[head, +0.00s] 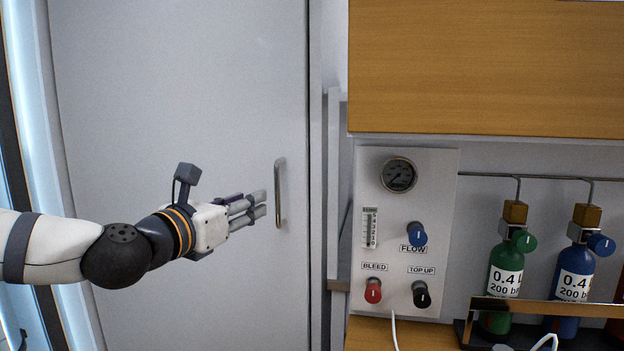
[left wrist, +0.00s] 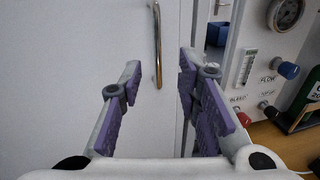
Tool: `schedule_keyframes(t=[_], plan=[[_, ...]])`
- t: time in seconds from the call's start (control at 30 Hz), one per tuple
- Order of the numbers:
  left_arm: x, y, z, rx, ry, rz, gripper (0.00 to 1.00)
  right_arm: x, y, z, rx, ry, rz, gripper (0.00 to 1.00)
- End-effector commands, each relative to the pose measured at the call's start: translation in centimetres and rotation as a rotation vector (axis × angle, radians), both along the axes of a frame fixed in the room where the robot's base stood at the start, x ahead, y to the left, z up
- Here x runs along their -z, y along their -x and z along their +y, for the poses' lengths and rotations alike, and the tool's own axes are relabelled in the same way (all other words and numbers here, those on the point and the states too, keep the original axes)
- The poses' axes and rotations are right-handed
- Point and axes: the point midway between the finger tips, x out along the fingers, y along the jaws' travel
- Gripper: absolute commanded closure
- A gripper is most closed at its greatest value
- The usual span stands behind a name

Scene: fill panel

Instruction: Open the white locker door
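The white locker door (head: 180,80) fills the left half of the head view and looks closed there. Its upright metal handle (head: 279,193) is near the door's right edge. The handle also shows in the left wrist view (left wrist: 157,45), ahead of and between my fingers. My left gripper (head: 262,203) is just left of the handle in the head view. I see no contact with the handle. My right gripper is in neither view.
Right of the door stands a white panel (head: 440,165) with a gauge and several knobs. Green (head: 503,270) and blue (head: 572,285) bottles stand further right. A wooden cabinet (head: 490,70) hangs above, and a wooden counter (head: 400,335) lies below.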

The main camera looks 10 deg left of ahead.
Motion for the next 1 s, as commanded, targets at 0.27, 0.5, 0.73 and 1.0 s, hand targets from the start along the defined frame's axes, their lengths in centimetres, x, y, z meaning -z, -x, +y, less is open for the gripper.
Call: schedule_keyframes(t=[0.27, 0.5, 0.73, 1.0], plan=[[-0.5, -2.5, -0.2, -0.008, 0.032, -0.008, 0.7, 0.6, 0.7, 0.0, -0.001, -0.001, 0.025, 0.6], [-0.3, -8.5, -1.6, -0.009, 0.03, -0.007, 0.7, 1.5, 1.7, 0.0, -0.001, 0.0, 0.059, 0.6], [-0.6, -11.6, -2.3, -0.008, 0.032, -0.011, 0.7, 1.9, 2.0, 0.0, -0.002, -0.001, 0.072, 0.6], [-0.9, -11.8, -2.3, -0.008, 0.034, -0.013, 0.7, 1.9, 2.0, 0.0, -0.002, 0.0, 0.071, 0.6]])
